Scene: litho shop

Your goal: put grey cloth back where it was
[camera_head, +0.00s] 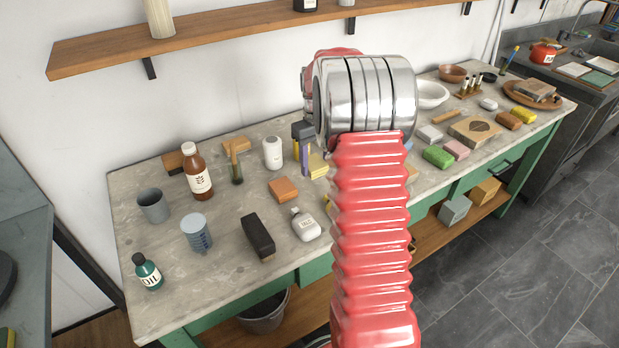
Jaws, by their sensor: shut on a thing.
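My red ribbed arm with its chrome joint rises through the middle of the view and covers part of the workbench. My gripper does not show; it is hidden behind the arm or out of view. I cannot make out a grey cloth anywhere. The stone-topped workbench (200,290) with a green frame runs along the wall, and much of its middle is hidden behind my arm.
On the left stand a brown bottle (197,172), a grey cup (153,205), a blue beaker (196,234), an oil bottle (147,271) and a black block (258,236). Bowls, several soap-like blocks and a wooden tray (532,95) crowd the right. A grey cube (455,210) sits below.

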